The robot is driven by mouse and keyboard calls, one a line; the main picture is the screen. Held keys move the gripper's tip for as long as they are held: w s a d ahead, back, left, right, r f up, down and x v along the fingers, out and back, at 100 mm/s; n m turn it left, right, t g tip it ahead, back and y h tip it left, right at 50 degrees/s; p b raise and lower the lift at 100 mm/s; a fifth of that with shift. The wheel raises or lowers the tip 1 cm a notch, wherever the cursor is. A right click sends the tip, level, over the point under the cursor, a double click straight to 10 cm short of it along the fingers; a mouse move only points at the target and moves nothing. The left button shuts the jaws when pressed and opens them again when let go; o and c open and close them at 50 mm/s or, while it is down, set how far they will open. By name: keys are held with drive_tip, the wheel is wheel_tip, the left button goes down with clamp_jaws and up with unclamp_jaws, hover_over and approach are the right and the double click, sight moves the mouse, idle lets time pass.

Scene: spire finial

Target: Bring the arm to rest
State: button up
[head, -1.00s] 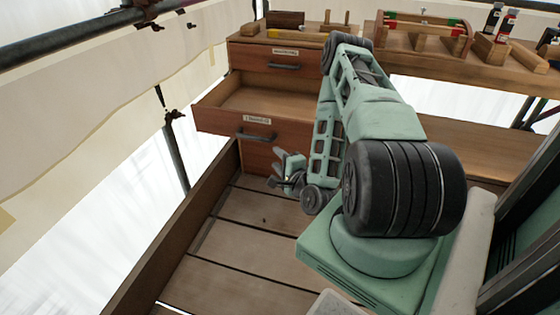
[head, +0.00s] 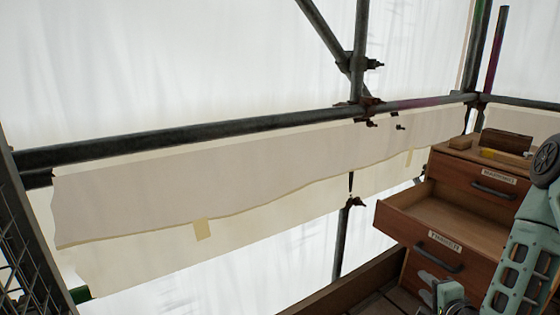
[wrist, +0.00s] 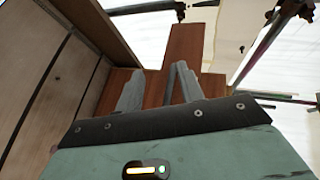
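My arm (head: 525,250) shows at the right edge of the head view, folded downward, with its upper part cut off by the frame. My gripper (head: 432,288) is low in the head view, in front of the wooden drawer cabinet and below the open drawer (head: 400,222). In the wrist view the two grey fingers of my gripper (wrist: 158,88) stand apart with nothing between them. Brown wooden fronts (wrist: 187,55) show beyond the fingers. I cannot tell the exact distance from the fingers to the cabinet.
The upper drawer (head: 475,185) is shut; the labelled drawer below it is pulled out and looks empty. A wooden block (head: 506,141) lies on the cabinet top. Scaffold poles (head: 200,132) and pale sheeting (head: 200,60) border the left. A plank wall (wrist: 40,60) is close in the wrist view.

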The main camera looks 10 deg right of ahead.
drive_tip(key=w+a+r+n+g+y, duration=0.2)
drive_tip(key=a+n+g, duration=0.1)
drive_tip(key=a+n, duration=0.3)
drive_tip(key=w+a+r+n+g+y, duration=0.1)
drive_tip(key=a+r+n+g+y, duration=0.15)
drive_tip(key=a+n, duration=0.45)
drive_tip(key=s+a+r+n+g, duration=0.2)
drive_tip(key=s+a+r+n, duration=0.15)
drive_tip(key=a, duration=0.35)
drive_tip(key=s+a+r+n+g, duration=0.2)
drive_tip(key=s+a+r+g, duration=0.1)
drive_tip(key=s+a, duration=0.3)
drive_tip(key=s+a+r+n+g+h, duration=0.1)
drive_tip(key=s+a+r+n+g, duration=0.2)
drive_tip(key=s, duration=0.5)
drive_tip(key=s+a+r+n+g+h, duration=0.1)
drive_tip(key=s+a+r+n, duration=0.1)
drive_tip(key=s+r+n, duration=0.5)
wheel_tip(320, 180, up, 18)
drive_tip(key=m+p, duration=0.2)
drive_tip(key=p, duration=1.7)
drive_tip(key=shift+s+f+m, duration=0.2)
drive_tip(key=shift+s+m, duration=0.15)
